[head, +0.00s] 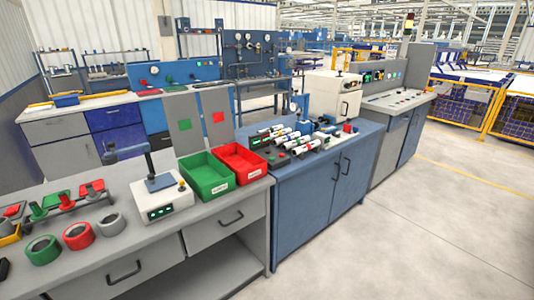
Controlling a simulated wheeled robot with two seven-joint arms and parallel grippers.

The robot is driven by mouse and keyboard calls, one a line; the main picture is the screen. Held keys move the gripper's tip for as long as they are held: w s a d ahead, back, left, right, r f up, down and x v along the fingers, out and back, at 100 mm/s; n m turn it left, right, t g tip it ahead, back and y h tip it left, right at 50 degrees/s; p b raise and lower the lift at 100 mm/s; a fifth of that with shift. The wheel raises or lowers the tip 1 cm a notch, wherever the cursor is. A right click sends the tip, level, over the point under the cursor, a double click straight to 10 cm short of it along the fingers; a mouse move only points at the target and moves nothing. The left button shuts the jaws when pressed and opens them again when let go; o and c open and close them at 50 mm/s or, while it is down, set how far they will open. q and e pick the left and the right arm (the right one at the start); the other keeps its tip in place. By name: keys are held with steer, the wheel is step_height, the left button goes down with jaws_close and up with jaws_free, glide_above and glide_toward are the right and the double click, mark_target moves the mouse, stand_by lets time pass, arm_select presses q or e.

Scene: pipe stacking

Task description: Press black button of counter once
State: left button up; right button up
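A white box with a green lit display (162,205) stands on the grey workbench (215,215), left of centre. It has a dark plate on top, a small knob at its right and a dark bent post (147,160) rising above it. A second, dark unit with a green display (262,141) sits at the left of the blue cabinet top. I cannot tell which of these is the counter, and a black button is too small to make out. Neither of my grippers is in view.
A green bin (207,183) and a red bin (240,172) stand right of the white box. Green (43,249) and red (78,236) rings lie to its left. Several white tubes (288,140) lie on the blue cabinet (318,190). The floor at right is clear.

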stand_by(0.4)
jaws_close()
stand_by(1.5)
